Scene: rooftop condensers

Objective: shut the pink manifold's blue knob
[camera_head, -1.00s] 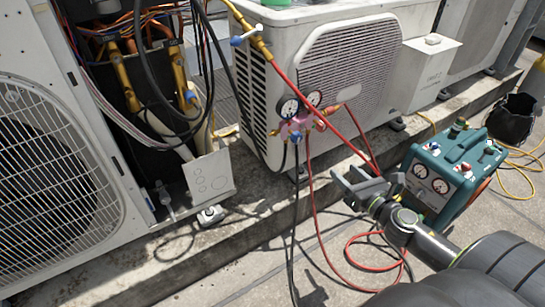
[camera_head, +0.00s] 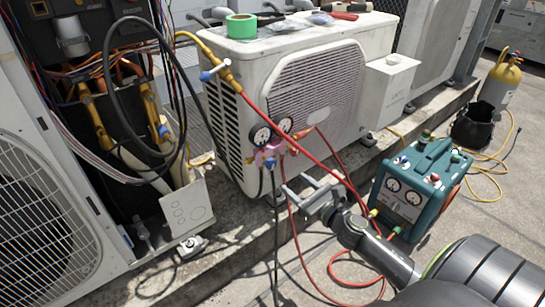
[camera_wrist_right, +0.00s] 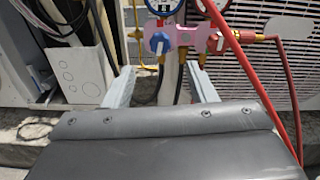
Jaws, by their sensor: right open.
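The pink manifold (camera_head: 268,154) hangs at the left front corner of a white condenser, with two round gauges above it. Its blue knob (camera_head: 270,163) is small in the head view and shows clearer in the right wrist view (camera_wrist_right: 159,43), on the manifold's left part. A red knob (camera_wrist_right: 203,58) sits to its right. My right gripper (camera_head: 294,184) is open and empty, below and right of the manifold, apart from it. In the right wrist view its two fingers (camera_wrist_right: 163,86) stand apart below the blue knob. My left gripper is not in view.
A teal recovery machine (camera_head: 420,190) stands on the right. A white condenser (camera_head: 228,115) is behind the manifold. A loose grey panel (camera_head: 187,207) leans at the left.

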